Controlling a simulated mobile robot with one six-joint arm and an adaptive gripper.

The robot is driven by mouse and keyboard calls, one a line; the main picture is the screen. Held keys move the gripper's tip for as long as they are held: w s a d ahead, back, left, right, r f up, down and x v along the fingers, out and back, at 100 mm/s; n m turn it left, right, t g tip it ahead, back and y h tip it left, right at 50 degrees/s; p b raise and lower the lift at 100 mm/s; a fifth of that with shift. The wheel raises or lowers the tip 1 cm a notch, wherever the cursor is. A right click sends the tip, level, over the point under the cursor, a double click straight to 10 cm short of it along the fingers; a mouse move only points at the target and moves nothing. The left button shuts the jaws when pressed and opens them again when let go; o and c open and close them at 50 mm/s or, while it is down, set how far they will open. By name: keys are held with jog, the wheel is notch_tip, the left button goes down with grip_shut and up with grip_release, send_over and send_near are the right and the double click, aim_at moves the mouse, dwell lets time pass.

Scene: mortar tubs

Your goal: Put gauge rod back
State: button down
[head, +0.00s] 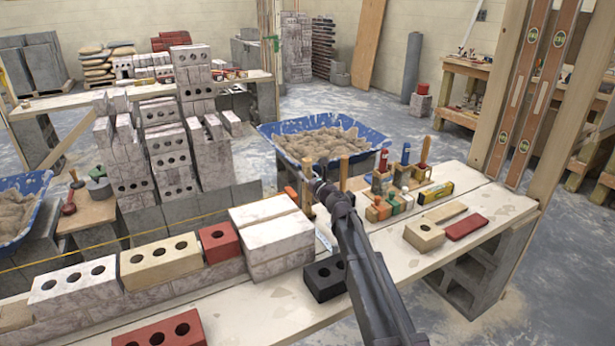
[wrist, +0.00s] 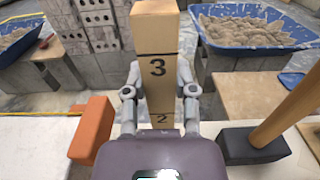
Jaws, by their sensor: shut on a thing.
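The gauge rod (wrist: 157,70) is a pale wooden square bar with black numbers 3 and 2 and dark lines across it. My gripper (wrist: 160,92) is shut on it, with one finger at each side. The rod stands roughly upright in the jaws. Its lower end is hidden behind my gripper in the wrist view. In the head view the rod (head: 306,186) shows as a narrow wooden bar just left of my gripper (head: 318,180), above the tool end of the plank bench. I cannot tell whether its foot touches anything.
A plank bench (head: 470,198) carries a tool group with wooden handles, a black block (head: 325,279) and white bricks (head: 270,227). In the wrist view an orange piece (wrist: 91,129) is left of the rod and a dark-headed, wooden-handled tool (wrist: 250,144) right. A blue mortar tub (head: 330,130) stands behind.

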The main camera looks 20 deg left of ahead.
jog(key=shift+f+b, duration=0.4)
jog(key=shift+f, duration=0.05)
dwell(0.5)
jog(key=shift+c, duration=1.7)
grip_release()
jog(key=v, duration=1.2)
jog(key=shift+s, duration=0.1)
